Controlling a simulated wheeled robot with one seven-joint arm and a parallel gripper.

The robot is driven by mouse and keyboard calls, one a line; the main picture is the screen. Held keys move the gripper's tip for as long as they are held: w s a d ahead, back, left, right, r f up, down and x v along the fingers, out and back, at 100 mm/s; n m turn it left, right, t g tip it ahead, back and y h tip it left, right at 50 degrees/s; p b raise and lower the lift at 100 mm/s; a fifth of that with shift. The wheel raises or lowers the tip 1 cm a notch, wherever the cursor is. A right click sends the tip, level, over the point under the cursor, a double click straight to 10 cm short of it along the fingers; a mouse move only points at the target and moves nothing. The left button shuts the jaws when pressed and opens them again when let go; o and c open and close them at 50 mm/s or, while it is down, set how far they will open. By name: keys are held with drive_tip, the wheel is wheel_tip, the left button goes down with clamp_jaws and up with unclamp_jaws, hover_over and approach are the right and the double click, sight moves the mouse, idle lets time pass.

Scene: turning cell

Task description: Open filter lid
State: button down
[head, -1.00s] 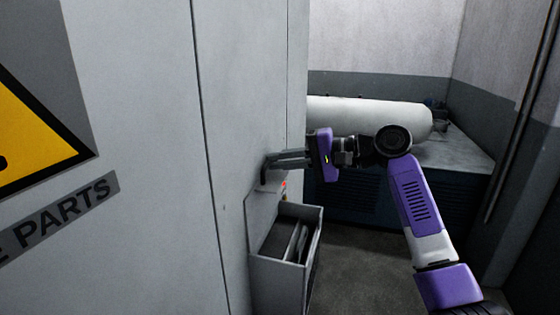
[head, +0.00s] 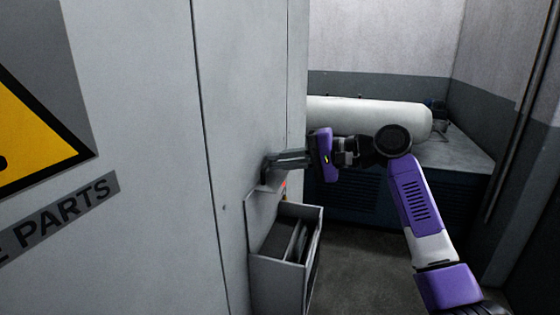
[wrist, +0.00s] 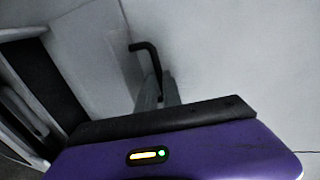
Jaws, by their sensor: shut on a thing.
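The filter lid (head: 263,212) is a light grey panel standing raised at the back of an open grey filter box (head: 279,283) on the side of the machine cabinet. A black bent lid handle (wrist: 149,50) shows in the wrist view, with the pale lid (wrist: 92,55) to its left. My gripper (head: 272,163) is at the top of the lid, with its fingers shut on the handle; the fingers (wrist: 163,92) also show in the wrist view. Dark and pale slats show inside the box. The fingers partly hide the handle in the head view.
The tall grey cabinet (head: 140,230) with a yellow warning sign (head: 35,135) fills the left. A white cylindrical tank (head: 360,113) lies on a dark blue unit behind my arm. Dark floor (head: 365,270) is clear to the right of the box.

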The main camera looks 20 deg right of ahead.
drive_tip(key=s+d+y+b, duration=0.1)
drive_tip(key=s+d+f+t+y+b, duration=0.1)
drive_tip(key=s+d+f+t+b, duration=0.1)
drive_tip(key=d, duration=0.1)
drive_tip(key=shift+y, duration=0.4)
drive_tip(key=c, duration=1.8)
unclamp_jaws()
drive_tip(key=shift+r, duration=0.1)
drive_tip(key=shift+b+v, duration=0.85)
drive_tip(key=shift+v, duration=3.05)
